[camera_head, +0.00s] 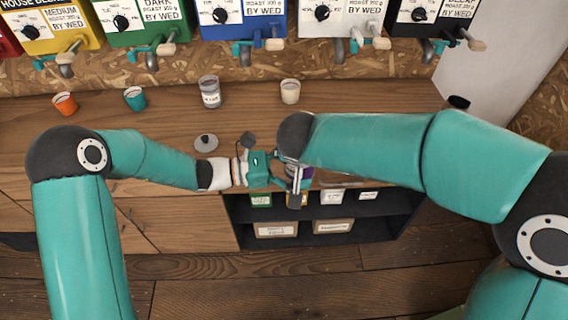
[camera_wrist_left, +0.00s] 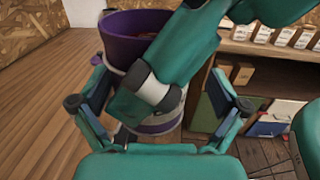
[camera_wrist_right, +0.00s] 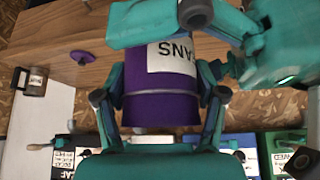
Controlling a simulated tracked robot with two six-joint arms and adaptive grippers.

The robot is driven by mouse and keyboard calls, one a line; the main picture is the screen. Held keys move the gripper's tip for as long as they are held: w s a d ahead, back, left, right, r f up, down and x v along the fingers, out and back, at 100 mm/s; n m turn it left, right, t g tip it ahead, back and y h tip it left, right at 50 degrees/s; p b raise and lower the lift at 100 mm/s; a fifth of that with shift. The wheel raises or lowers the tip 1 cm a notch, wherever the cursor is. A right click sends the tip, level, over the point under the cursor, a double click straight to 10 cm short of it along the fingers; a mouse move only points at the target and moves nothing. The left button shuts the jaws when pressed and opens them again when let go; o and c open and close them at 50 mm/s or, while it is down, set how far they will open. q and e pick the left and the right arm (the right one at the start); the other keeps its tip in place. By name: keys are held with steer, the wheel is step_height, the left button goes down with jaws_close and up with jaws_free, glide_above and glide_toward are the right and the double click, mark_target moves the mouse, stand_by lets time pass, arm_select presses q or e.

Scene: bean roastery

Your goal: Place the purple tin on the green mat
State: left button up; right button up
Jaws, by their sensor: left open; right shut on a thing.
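The purple tin (camera_head: 304,172) is mostly hidden between my two grippers at the counter's front edge in the head view. The left wrist view shows its purple rim and open top (camera_wrist_left: 125,40). The right wrist view shows its purple body (camera_wrist_right: 160,108) with a white label. My right gripper (camera_wrist_right: 160,98) is shut on the tin, one finger on each side. My left gripper (camera_wrist_left: 160,108) is open, facing the tin, with part of my right gripper across the view between them. Whether my left fingers touch the tin cannot be told. I cannot make out the green mat.
A grey lid (camera_head: 206,142) lies on the counter behind my left gripper. An orange cup (camera_head: 65,103), a teal cup (camera_head: 135,98), a labelled grey jar (camera_head: 210,92) and a cream cup (camera_head: 290,91) stand farther back. Dispensers line the wall. A dark shelf (camera_head: 340,238) is below the counter.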

arm_select(q)
steer(key=shift+d, duration=0.15)
steer(key=shift+c, duration=0.2)
steer(key=c, duration=1.3)
arm_select(e)
steer(key=shift+r, duration=0.1)
arm_select(q)
steer(key=shift+s+d, duration=0.1)
steer(key=shift+s, duration=0.05)
steer(key=shift+c, duration=0.9)
arm_select(e)
steer(key=o, duration=1.3)
steer(key=shift+w+a, duration=0.1)
steer(key=shift+o, duration=0.2)
